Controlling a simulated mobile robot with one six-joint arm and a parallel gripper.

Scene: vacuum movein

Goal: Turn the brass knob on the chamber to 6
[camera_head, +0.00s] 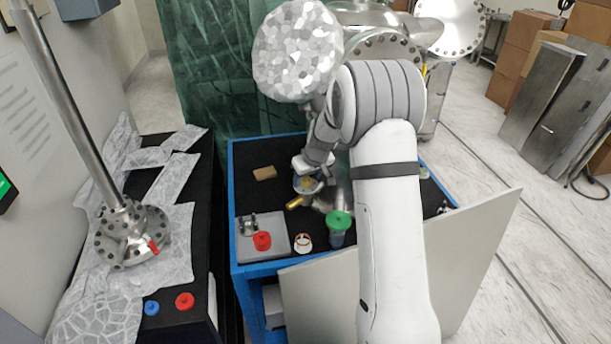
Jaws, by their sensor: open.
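The chamber (382,48) is a shiny metal vessel with bolted flanges behind the blue cart, partly hidden by my arm. A small brass-coloured cylinder (295,203), likely the brass knob, sticks out to the left from metal fittings (326,201) low on the cart top. My gripper (307,184) points down just above and behind it, and appears apart from it. A small yellowish round piece shows at my gripper's tip; I cannot tell what it is or whether it is touched. My gripper is open. No numbers or pointer can be read.
The blue cart (233,190) carries a tan block (265,173), a grey plate (284,242) with a red cap (262,240), a white ring (303,243) and a green-lidded jar (339,221). A leaning pale panel (470,245) stands in front. A flanged metal rod (75,115) stands left.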

